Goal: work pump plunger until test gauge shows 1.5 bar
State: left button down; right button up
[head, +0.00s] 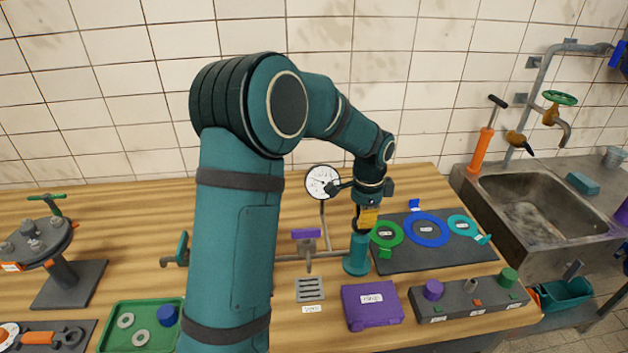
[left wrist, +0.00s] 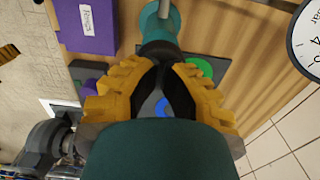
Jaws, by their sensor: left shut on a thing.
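The teal pump cylinder (head: 357,255) stands upright on the wooden bench, joined to a horizontal pipe. My left gripper (head: 365,222) points down right above it, its yellow fingers shut on the dark plunger knob at the cylinder's top. In the left wrist view the yellow fingers (left wrist: 162,72) close around the dark plunger knob (left wrist: 158,50), just above the teal cylinder (left wrist: 160,22). The fingers hide part of the knob. The white round test gauge (head: 322,181) stands behind the pipe; its needle is too small to read. Part of the gauge (left wrist: 308,42) shows in the left wrist view.
A purple-handled valve (head: 306,234) sits on the pipe left of the pump. A purple box (head: 371,305) stands in front. A dark mat (head: 455,256) with coloured rings lies to the right. A green tray (head: 139,340) is front left; the sink (head: 548,205) is far right.

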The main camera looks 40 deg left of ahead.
pick_arm(q)
jog(key=shift+r+p, duration=0.3)
jog(key=shift+r, duration=0.05)
notch_tip(320, 180, up, 3)
jog(key=shift+f+p, duration=0.1)
jog(key=shift+p, duration=1.05)
jog(key=shift+r+p, duration=1.75)
jog(key=shift+r, duration=0.55)
